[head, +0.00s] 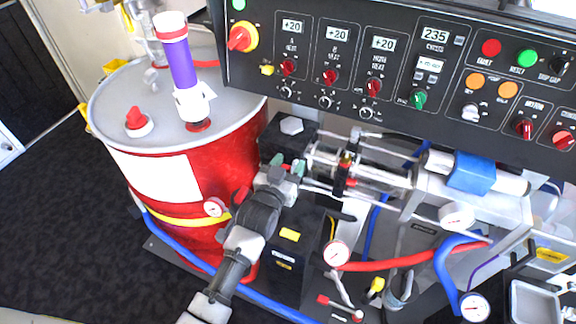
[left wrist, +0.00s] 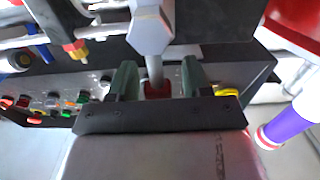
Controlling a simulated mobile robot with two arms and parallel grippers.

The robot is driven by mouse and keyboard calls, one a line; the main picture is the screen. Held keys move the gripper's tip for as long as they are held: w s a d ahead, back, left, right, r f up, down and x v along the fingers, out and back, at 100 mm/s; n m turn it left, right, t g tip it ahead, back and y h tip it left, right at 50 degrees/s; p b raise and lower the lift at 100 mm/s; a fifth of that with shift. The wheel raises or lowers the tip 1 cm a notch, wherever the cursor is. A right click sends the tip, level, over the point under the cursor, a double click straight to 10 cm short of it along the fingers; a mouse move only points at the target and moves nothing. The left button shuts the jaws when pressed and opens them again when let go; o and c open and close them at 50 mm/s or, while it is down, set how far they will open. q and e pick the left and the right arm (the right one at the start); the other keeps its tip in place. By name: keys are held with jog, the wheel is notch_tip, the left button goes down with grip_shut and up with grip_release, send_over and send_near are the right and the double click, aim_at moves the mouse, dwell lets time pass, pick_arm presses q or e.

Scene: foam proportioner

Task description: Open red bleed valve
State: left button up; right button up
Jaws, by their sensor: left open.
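My left gripper (head: 287,167) reaches in from the bottom of the head view, its green fingertips just in front of the black block with the grey hex cap (head: 291,125). In the left wrist view the gripper (left wrist: 157,85) is open, with a finger on each side of a small red part (left wrist: 158,90) below a grey stem. This red part may be the bleed valve; I cannot tell whether the fingers touch it. The hex cap (left wrist: 150,32) stands beyond it. In the head view the gripper largely hides this spot. My right gripper is not in view.
A red drum (head: 190,185) with a purple-banded pump tube (head: 181,60) stands left. The control panel (head: 400,75) overhangs the back. A clear cylinder assembly (head: 375,172) lies right of the gripper. Red and blue hoses (head: 390,264) and gauges (head: 337,253) crowd the lower right.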

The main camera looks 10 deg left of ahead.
pick_arm(q)
jog(key=shift+s+a+f, duration=0.1)
jog(key=shift+s+a, duration=0.05)
jog(key=shift+s, duration=0.35)
jog(key=b+v, duration=0.1)
jog(key=v, duration=0.8)
jog(key=shift+s, duration=0.35)
jog(key=shift+a, duration=0.15)
